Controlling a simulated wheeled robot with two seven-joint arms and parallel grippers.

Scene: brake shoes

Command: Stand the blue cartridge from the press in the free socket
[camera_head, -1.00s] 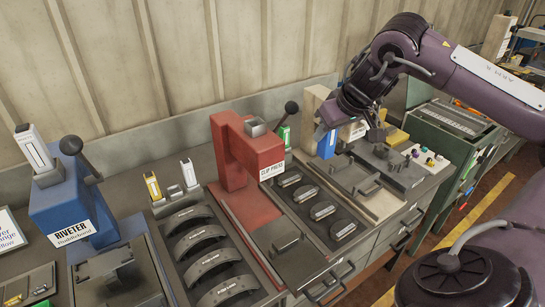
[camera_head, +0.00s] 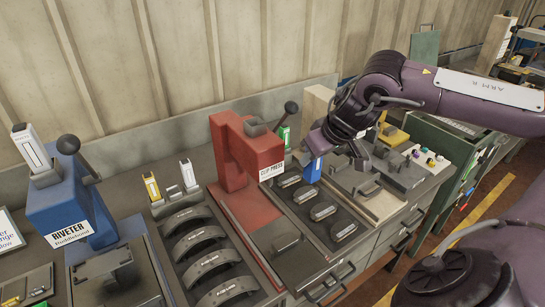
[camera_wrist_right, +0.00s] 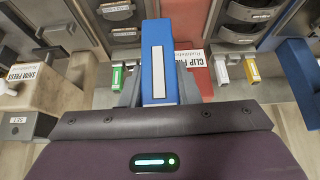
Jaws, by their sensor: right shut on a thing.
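The clip press (camera_head: 240,155) has an empty-looking grey holder (camera_head: 256,129) on top. A low grey socket (camera_head: 173,192) looks empty between a yellow-and-white cartridge (camera_head: 152,187) and a white cartridge (camera_head: 188,174). My left gripper is not in view.
A green cartridge (camera_head: 284,138) stands behind the clip press, near its lever (camera_head: 291,107). The blue riveter (camera_head: 70,205) is at the left with a white cartridge on top. Trays of curved shoes (camera_head: 195,238) and oval parts (camera_head: 323,211) lie in front.

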